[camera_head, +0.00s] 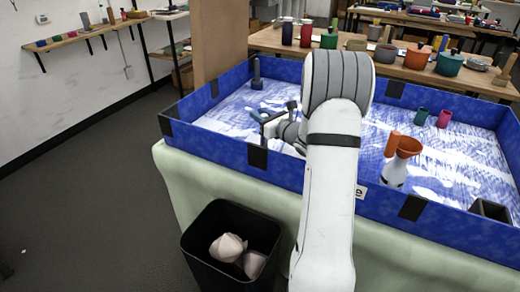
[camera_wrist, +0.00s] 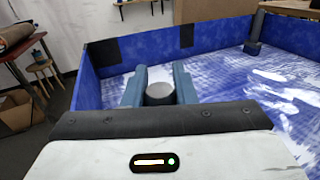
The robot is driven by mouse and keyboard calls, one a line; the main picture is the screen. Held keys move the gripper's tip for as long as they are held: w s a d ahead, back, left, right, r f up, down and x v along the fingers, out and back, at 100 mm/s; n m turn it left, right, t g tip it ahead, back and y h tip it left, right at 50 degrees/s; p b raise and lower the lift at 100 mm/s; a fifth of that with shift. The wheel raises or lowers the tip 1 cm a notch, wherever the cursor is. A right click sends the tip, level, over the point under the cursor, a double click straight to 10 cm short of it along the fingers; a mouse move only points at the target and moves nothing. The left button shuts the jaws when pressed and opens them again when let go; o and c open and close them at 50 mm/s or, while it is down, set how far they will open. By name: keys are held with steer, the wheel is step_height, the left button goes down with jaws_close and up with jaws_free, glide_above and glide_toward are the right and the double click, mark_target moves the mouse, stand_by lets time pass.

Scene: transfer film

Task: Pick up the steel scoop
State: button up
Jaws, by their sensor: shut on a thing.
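My gripper (camera_wrist: 160,93) shows in the wrist view as two blue-grey fingers, one on each side of a grey, round-topped piece (camera_wrist: 160,92). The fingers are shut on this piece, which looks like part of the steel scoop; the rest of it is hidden. In the head view my gripper (camera_head: 268,121) is over the left part of the blue-walled tray, near its front wall. My arm covers the middle of the tray there. I cannot tell whether the held piece touches the tray floor.
A black bin (camera_head: 205,255) stands in front. Another table (camera_head: 270,38) with pots stands behind.

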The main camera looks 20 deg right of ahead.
jaws_close()
steer(key=shift+r, duration=0.15)
